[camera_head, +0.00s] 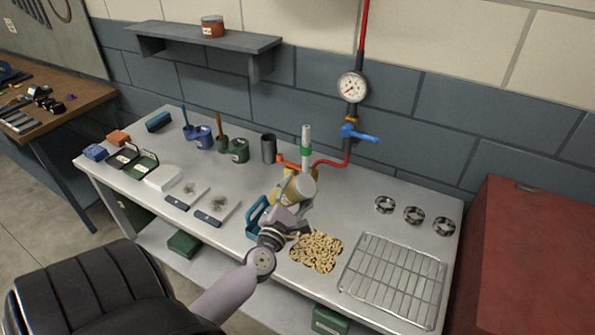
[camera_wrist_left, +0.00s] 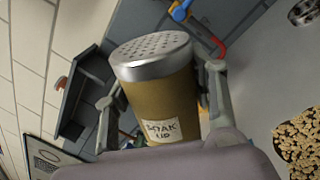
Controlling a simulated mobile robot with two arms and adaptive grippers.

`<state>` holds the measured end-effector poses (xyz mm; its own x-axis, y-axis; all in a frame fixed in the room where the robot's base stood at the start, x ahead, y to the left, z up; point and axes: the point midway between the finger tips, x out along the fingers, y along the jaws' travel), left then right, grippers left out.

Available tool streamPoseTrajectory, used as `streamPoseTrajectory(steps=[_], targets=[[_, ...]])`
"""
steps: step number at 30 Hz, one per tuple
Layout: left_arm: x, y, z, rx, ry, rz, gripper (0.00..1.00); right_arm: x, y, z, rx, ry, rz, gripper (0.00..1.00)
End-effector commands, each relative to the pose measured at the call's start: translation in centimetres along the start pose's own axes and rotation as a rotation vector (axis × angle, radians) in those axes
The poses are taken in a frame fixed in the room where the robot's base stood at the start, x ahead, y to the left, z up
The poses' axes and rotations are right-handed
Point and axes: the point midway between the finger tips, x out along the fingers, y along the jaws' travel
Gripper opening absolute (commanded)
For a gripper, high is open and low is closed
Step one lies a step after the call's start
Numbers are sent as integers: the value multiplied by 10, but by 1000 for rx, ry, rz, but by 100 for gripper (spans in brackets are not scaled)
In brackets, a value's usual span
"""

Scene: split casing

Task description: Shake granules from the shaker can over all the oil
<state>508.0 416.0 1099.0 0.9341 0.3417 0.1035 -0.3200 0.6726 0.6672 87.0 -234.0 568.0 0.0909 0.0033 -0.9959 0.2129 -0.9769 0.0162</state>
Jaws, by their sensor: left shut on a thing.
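My left gripper (camera_head: 290,205) is shut on the shaker can (camera_head: 288,188), holding it above the workbench. The can has a tan body, a silver perforated lid and a white label; it also shows in the left wrist view (camera_wrist_left: 160,98), with a finger on each side. The can is tilted in the head view. A patch of tan granules (camera_head: 317,251) lies on the bench just right of and below the gripper; part of it shows in the left wrist view (camera_wrist_left: 300,140). My right gripper is not in view.
A wire rack (camera_head: 395,280) lies right of the granules, with three metal rings (camera_head: 413,215) behind it. A red pipe with a blue valve lever (camera_head: 360,134) rises behind. A red cabinet (camera_head: 525,260) stands at right.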

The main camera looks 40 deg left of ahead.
Motion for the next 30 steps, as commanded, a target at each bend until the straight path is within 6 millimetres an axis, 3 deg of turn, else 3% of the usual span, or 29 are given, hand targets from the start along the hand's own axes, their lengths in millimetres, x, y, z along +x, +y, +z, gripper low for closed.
streamPoseTrajectory(steps=[8,13,21,30], targets=[[2,9,10,-247,38,1,11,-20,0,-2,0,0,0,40],[3,17,18,-509,80,1,11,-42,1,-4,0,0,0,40],[3,17,19,-713,108,-3,11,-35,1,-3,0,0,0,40],[3,17,19,-735,114,-2,11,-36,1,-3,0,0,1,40]])
